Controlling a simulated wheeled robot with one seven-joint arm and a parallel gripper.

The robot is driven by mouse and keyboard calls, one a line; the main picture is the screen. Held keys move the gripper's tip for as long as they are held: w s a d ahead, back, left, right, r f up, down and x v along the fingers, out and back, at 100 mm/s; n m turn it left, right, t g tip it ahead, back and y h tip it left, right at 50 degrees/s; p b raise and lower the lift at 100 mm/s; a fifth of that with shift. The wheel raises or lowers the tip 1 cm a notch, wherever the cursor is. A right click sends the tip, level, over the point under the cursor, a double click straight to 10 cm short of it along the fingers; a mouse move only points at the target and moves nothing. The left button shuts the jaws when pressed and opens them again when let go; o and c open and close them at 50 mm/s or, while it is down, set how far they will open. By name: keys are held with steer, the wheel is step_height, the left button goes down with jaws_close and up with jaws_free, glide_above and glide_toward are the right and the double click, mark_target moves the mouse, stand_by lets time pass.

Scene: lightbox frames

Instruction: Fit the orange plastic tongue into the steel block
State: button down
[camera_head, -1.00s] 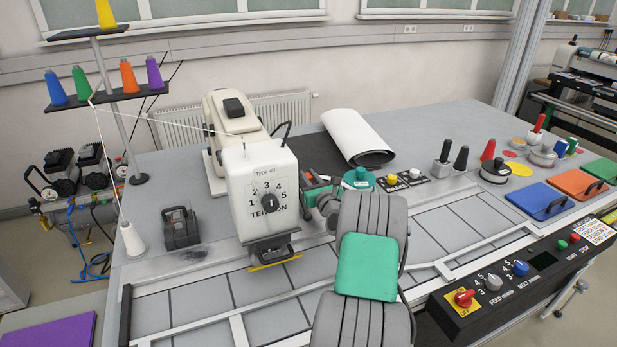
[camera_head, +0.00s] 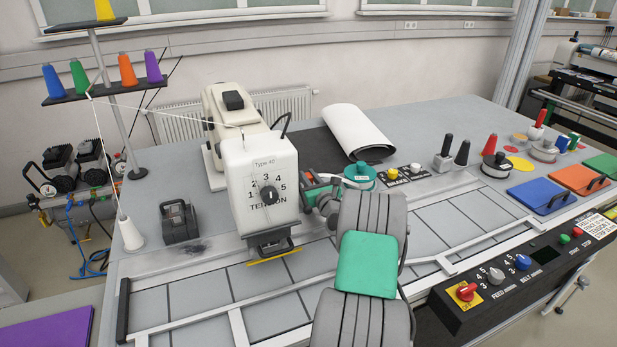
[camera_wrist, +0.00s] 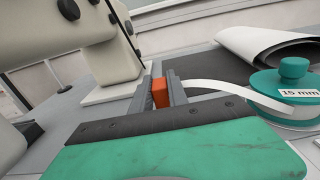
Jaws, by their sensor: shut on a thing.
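An orange piece (camera_wrist: 160,92), which looks like the plastic tongue, sits between the two grey fingers of my gripper (camera_wrist: 162,90) in the wrist view. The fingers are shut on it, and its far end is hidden. No block is clearly marked as the steel block.
The cream sewing machine (camera_head: 261,185) stands close left of my gripper. A teal reel marked 15 mm (camera_wrist: 292,92) stands at right, with white tape (camera_wrist: 232,88) running from it towards my fingers. A white roll (camera_head: 355,130) lies behind. A control panel (camera_head: 500,280) edges the front right.

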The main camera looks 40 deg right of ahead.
steer(key=shift+f+b, duration=0.45)
steer(key=shift+f, duration=0.25)
steer(key=c, duration=1.2)
jaws_free()
steer(key=b+v, duration=0.1)
steer(key=v, duration=0.7)
steer(key=shift+b, duration=0.4)
steer(key=shift+d, duration=0.1)
